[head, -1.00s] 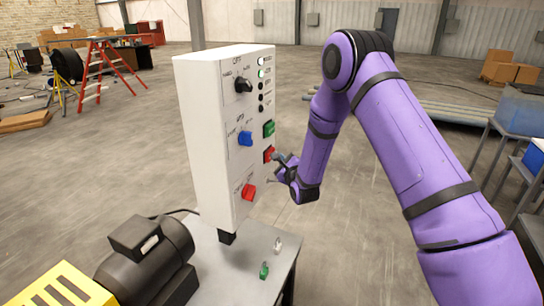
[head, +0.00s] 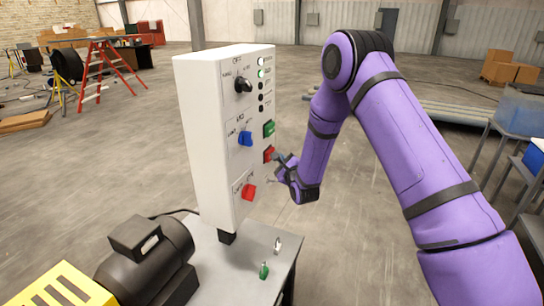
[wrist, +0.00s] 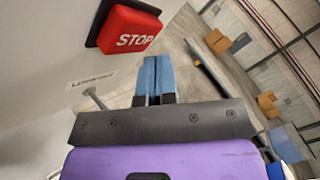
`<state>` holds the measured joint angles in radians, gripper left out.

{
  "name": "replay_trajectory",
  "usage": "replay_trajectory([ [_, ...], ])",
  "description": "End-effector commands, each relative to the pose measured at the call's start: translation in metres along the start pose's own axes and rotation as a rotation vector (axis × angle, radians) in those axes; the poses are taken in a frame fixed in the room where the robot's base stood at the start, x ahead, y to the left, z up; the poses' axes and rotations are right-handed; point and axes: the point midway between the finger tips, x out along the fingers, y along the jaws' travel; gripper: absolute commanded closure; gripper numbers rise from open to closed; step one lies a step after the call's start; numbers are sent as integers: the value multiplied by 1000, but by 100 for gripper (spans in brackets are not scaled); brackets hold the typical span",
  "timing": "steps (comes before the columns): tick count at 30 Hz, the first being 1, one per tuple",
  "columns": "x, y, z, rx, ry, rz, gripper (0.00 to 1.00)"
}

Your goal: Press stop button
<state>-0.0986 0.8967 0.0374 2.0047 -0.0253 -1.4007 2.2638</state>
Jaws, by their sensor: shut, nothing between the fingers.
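The white control panel (head: 212,140) stands upright on a grey table. The red stop button (head: 268,154) sits on its front face below a green button (head: 269,129). In the wrist view the stop button (wrist: 129,29) is large at the upper left, with STOP in white letters. My gripper (head: 272,165) is just right of the panel, close to the stop button. In the wrist view its blue fingertips (wrist: 156,72) are together and empty, to the lower right of the button. A gap shows between fingertips and button in the wrist view.
The panel also has a black knob (head: 243,85), a blue switch (head: 245,138) and a red switch (head: 248,191). A black motor (head: 145,260) is on the table (head: 240,270). Open floor lies behind and right of the panel.

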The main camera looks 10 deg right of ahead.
Motion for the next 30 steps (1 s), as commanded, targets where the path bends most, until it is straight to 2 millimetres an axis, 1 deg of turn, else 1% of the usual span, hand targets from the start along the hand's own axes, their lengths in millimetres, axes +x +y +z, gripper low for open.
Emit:
replay_trajectory([
  [11,0,0,0,0,0,0,100],
  [21,6,4,4,1,0,-1,100],
  [30,6,4,4,0,0,0,100],
])
